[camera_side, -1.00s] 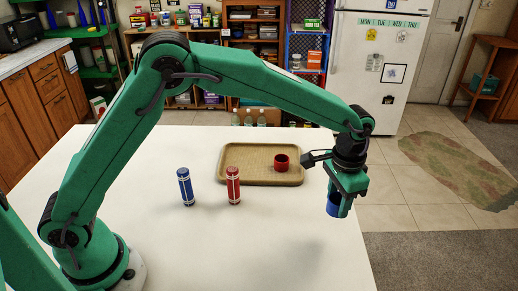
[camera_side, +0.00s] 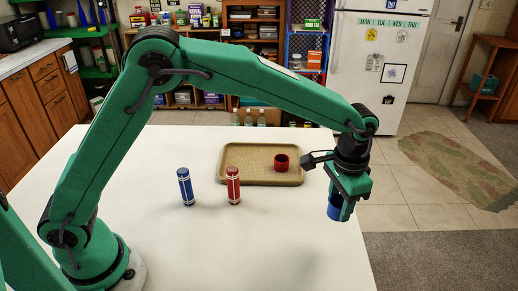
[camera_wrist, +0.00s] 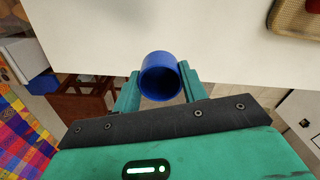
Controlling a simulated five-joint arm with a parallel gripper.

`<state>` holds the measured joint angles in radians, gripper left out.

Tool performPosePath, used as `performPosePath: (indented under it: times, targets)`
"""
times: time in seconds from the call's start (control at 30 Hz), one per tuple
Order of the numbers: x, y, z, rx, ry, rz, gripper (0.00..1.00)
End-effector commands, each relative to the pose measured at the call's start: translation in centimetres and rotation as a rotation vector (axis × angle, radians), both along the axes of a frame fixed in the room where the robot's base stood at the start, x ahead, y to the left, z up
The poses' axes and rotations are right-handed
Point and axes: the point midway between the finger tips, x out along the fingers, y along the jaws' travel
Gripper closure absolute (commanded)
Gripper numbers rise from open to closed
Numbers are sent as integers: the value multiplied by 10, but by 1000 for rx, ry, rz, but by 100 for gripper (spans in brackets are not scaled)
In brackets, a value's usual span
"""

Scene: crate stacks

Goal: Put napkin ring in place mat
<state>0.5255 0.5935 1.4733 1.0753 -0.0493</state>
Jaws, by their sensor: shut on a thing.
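A blue napkin ring (camera_side: 334,209) is held at my gripper (camera_side: 343,206), over or just past the right edge of the white table. In the wrist view the blue ring (camera_wrist: 160,76) sits between the two green fingers of my gripper (camera_wrist: 160,88), its open end facing the camera. A tan tray with a raised rim (camera_side: 235,178) lies at the back right of the table, left of and behind my gripper. It may be the place mat; I cannot tell. A red ring (camera_side: 281,163) stands upright in its right part.
A blue cylinder (camera_side: 186,187) and a red cylinder (camera_side: 233,185) with pale bands stand upright on the white table (camera_side: 250,245), in front of the tray. The front and right of the table are clear. The tray's left and middle are bare.

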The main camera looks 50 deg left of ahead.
Motion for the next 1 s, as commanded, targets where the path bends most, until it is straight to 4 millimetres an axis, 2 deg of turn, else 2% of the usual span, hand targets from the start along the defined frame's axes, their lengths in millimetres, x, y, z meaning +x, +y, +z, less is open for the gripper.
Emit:
performPosePath:
  times: [0.17, 0.27, 0.37, 0.53, 0.8, 1.0]
  targets:
    - [4, 18, 2, -1, -2, 49, 81]
    - [8, 37, 3, -1, -2, 104, 81]
    - [12, 63, 4, 0, -1, 179, 81]
    - [14, 118, 6, -1, -2, 338, 81]
    - [4, 203, 9, -1, -2, 600, 81]
    - [-7, 244, 9, 0, -1, 734, 81]
